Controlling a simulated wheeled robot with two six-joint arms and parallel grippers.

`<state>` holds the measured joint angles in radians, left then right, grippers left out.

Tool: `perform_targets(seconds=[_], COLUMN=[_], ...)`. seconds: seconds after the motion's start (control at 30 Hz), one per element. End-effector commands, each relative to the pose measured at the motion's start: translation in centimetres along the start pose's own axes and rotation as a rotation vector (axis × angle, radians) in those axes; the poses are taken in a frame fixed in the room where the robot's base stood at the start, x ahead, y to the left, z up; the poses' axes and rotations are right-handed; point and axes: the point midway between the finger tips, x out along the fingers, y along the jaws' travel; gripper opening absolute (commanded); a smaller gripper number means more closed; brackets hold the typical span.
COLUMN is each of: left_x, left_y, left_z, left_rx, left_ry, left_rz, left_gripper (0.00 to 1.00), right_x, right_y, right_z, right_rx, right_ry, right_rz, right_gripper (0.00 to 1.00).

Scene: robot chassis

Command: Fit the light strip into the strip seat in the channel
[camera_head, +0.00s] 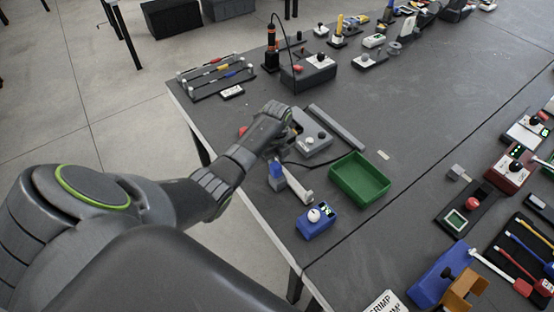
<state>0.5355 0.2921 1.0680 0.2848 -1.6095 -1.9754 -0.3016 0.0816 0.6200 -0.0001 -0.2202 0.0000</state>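A long grey bar (337,127), which looks like the channel, lies on the dark table beyond my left gripper. A pale strip-like piece (299,186) lies at a slant near the front edge; I cannot tell whether it is the light strip. My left gripper (291,131) is over the table beside a grey box with knobs (314,141). Its fingers are small and partly hidden by its own wrist, so I cannot see whether they hold anything. The strip seat cannot be made out. My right gripper is not in view.
A green open tray (360,179) stands right of the pale piece. A blue box with a white knob (316,220) sits near the front edge, and a blue-topped piece (277,174) is close to my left wrist. A dark cable crosses the table.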

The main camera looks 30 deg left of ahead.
Motion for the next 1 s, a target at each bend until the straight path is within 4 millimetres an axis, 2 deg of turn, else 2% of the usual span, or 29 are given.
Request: perform_targets(seconds=[0.27, 0.3, 0.43, 0.77, 0.87, 1.0], left_x=[0.3, 0.2, 0.2, -0.1, -0.7, -2.8], left_y=[0.0, 0.0, 0.0, 0.0, -0.1, -0.1], left_z=[0.0, 0.0, 0.0, 0.0, 0.0, 0.0], left_rx=[0.000, 0.000, 0.000, 0.000, 0.000, 0.002], left_ry=[0.000, 0.000, 0.000, 0.000, -0.001, -0.002], left_rz=[0.000, -0.001, 0.000, -0.001, -0.003, -0.005], left_gripper=[0.01, 0.29, 0.46, 0.47, 0.47, 0.47], right_x=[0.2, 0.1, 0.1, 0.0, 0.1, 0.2], right_y=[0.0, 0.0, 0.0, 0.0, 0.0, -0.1], right_z=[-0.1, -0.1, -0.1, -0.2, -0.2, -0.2], right_rx=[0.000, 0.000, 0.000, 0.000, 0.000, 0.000], right_ry=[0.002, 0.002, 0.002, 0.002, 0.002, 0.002], right_rz=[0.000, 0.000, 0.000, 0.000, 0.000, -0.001], right_gripper=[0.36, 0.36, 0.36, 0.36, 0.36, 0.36])
